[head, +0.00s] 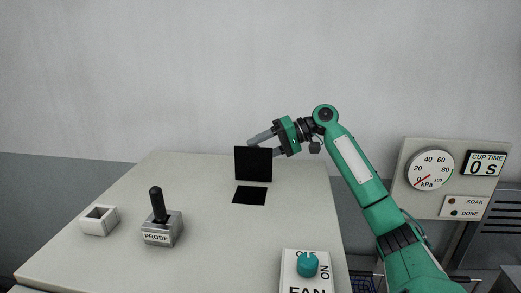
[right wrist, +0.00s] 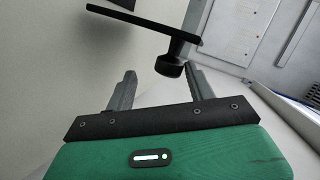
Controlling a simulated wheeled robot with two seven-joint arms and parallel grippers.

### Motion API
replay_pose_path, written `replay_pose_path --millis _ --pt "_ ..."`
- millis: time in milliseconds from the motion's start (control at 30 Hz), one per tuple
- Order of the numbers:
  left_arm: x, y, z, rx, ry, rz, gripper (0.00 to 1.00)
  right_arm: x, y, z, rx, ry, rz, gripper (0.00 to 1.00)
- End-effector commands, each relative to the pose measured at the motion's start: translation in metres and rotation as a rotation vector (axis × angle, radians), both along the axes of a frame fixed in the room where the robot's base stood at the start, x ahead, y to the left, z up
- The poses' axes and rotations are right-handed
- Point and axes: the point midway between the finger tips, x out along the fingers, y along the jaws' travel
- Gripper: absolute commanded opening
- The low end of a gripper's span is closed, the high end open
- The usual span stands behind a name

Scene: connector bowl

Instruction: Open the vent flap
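The vent flap (head: 253,164) is a black square plate standing upright at the back edge of a dark square (head: 249,195) on the table top. In the right wrist view the flap (right wrist: 140,22) shows edge-on, with a black knob (right wrist: 170,67) on a short stem. My right gripper (head: 262,147) is behind the flap's upper edge, and the flap partly hides its fingers. In the right wrist view my right gripper (right wrist: 161,78) is open, its fingers spread, with the knob just beyond the right fingertip and nothing held between them. My left gripper is not in view.
The pale table (head: 200,185) also holds a small white open box (head: 99,220), a PROBE block (head: 161,229) with a black handle, and a FAN switch with a teal knob (head: 307,264). A gauge panel (head: 455,180) stands at right, its timer reading 0 s.

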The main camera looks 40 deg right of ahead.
Motion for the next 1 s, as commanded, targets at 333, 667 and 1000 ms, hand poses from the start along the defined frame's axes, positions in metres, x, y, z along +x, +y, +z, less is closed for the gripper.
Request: replay_pose_path --millis 333,667,1000 --pt "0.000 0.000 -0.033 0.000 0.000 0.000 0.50 -0.035 -0.051 0.022 -0.002 -0.001 -0.005 0.50" --pt "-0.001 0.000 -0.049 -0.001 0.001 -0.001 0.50 -0.066 -0.094 0.048 -0.002 -0.003 -0.003 0.50" --pt "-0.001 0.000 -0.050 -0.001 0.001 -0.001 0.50 -0.072 -0.101 0.054 -0.001 -0.001 -0.002 0.50"
